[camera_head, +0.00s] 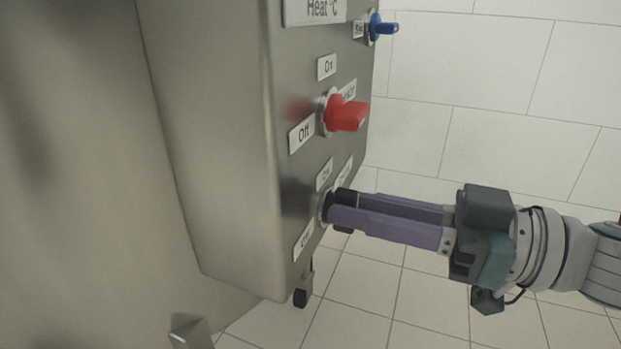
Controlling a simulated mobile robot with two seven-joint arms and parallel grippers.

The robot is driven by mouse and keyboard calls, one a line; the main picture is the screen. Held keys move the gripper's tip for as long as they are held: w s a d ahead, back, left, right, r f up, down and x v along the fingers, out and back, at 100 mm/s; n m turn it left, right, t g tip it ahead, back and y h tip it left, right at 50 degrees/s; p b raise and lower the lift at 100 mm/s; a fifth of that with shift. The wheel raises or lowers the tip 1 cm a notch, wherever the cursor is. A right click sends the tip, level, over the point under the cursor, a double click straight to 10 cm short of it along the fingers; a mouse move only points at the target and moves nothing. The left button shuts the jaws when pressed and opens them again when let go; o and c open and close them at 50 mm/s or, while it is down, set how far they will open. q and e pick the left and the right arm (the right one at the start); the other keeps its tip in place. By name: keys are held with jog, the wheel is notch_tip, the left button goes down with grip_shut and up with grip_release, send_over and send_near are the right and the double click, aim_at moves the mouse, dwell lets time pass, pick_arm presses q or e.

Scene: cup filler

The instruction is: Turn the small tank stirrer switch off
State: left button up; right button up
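A steel control box (225,150) carries several rotary switches on its right-facing panel. The lowest one in view is a black switch (346,197), with a small label above it and another below it. Its name plate is too oblique to read. My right gripper (342,206) comes in from the right. Its two purple fingers lie close together with the black knob between them, the near finger covering part of it. The knob's exact turn is hard to tell. My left gripper is not in view.
A red switch (347,115) sits above, between "On" (327,67) and "Off" (301,132) labels. A blue switch (383,28) is at the upper right of the panel. White tiled wall and floor lie to the right, with free room.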

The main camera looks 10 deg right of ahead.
grip_shut()
dwell(0.3)
jog(key=shift+n, duration=0.4)
jog(key=n, duration=1.7)
jog(key=shift+s+a+f, duration=0.1)
jog(key=shift+s+f, duration=0.1)
jog(key=shift+f, duration=0.1)
